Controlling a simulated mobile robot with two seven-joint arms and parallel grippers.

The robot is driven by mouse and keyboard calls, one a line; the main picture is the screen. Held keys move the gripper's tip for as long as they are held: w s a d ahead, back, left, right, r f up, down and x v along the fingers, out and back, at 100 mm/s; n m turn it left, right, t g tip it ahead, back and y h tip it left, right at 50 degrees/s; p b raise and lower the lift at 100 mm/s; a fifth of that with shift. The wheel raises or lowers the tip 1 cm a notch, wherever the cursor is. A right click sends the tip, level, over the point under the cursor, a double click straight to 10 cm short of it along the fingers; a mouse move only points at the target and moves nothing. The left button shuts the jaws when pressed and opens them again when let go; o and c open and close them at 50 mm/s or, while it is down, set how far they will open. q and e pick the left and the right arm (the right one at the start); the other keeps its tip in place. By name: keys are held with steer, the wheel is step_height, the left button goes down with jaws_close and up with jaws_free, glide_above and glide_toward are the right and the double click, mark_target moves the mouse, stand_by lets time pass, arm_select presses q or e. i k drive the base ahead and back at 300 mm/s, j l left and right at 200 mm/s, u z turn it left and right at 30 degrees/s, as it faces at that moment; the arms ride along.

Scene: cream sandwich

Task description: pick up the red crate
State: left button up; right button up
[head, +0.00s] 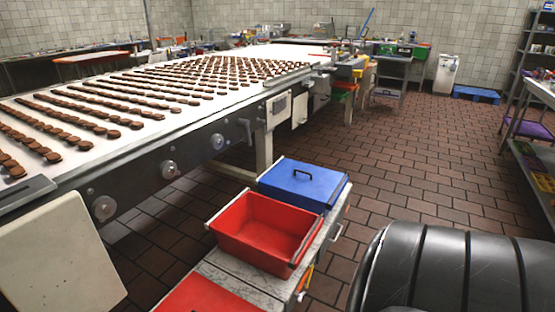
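The red crate (242,252) is an open, empty-looking box standing upright on a low, worn grey-white bench (245,283). It is right of the conveyor and just below the middle of the head view. Its near wall, inside and rim all show, and nothing covers it. A second flat red surface (205,297) is cut off by the bottom edge, and I cannot tell whether it is a lid or another crate. Neither of my grippers is in view.
A blue lidded box (303,184) with a black handle stands directly behind the red crate. The long conveyor (140,150) with rows of brown biscuits runs along the left. A large black ribbed rounded object (455,265) fills the lower right. Brown tiled floor (430,175) is open beyond.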

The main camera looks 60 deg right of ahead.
mark_target(265, 234)
steer(key=z, duration=1.8)
steer(key=u, duration=0.5)
steer(key=j+u, duration=0.15)
steer(key=u, duration=0.3)
steer(key=j+u, duration=0.1)
steer(key=u, duration=0.4)
steer(key=j+u, duration=0.1)
steer(key=u, duration=0.4)
steer(key=z, duration=2.05)
steer(key=i+l, duration=0.1)
steer(key=l, duration=0.3)
steer(key=i+l+u, duration=0.1)
steer(key=l, duration=0.3)
steer(key=i+l, duration=0.1)
steer(key=l, duration=0.35)
steer(key=i+l+u, duration=0.1)
steer(key=l, duration=0.3)
